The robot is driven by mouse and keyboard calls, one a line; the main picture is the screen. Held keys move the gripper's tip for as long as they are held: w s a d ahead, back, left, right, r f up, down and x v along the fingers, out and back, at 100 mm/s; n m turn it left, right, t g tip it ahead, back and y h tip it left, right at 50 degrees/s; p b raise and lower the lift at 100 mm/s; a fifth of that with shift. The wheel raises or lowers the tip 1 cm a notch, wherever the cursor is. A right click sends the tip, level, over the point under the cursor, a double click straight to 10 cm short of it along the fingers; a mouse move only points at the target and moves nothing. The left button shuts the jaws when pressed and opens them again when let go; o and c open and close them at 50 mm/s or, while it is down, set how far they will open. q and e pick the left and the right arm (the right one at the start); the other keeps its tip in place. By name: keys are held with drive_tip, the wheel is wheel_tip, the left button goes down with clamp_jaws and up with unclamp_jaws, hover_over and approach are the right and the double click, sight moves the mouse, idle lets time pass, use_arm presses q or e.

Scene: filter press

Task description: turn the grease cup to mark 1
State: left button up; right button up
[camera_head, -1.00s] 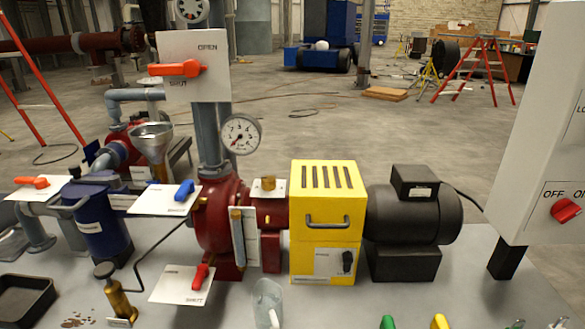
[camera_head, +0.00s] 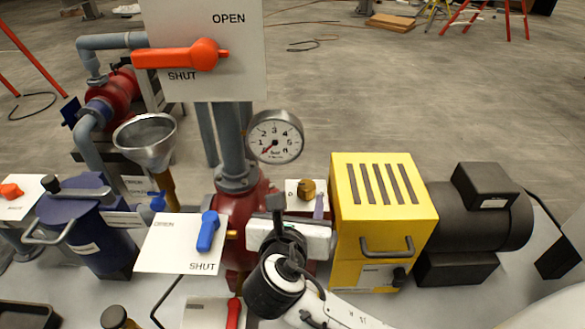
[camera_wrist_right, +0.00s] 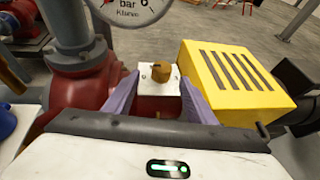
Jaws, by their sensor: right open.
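The grease cup is a small brass knob (camera_head: 307,189) on a white plate (camera_head: 292,187) above the red housing, between the pump and the yellow guard. In the right wrist view the brass knob (camera_wrist_right: 160,71) stands on its white plate (camera_wrist_right: 147,71) just beyond the fingers. My right gripper (camera_head: 298,206) is open and empty, on the near side of the cup. In the wrist view its two purple fingers (camera_wrist_right: 158,92) stand apart, one to each side of the knob, without visibly touching it. The plate's marks are too small to read surely. My left gripper is out of view.
The yellow guard (camera_head: 385,205) stands close on the right, with the dark motor (camera_head: 480,220) beyond. A pressure gauge (camera_head: 275,137) and the pipe (camera_head: 231,145) rise behind on the left. A blue-handled valve (camera_head: 208,231) with a white plate is left of my gripper.

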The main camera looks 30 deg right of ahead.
sight(306, 186)
drive_tip(key=x, duration=0.8)
drive_tip(key=shift+s+d, duration=0.1)
drive_tip(key=shift+d, duration=0.3)
drive_tip(key=shift+w+d+f, duration=0.1)
drive_tip(key=shift+w+d, duration=0.05)
drive_tip(key=shift+w, duration=0.1)
drive_tip(key=shift+w+d+f, duration=0.1)
drive_tip(key=shift+w, duration=0.05)
drive_tip(key=c, duration=1)
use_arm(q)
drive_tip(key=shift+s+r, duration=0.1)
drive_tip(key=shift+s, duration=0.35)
use_arm(e)
drive_tip(key=shift+w, duration=0.1)
drive_tip(key=shift+c, duration=0.3)
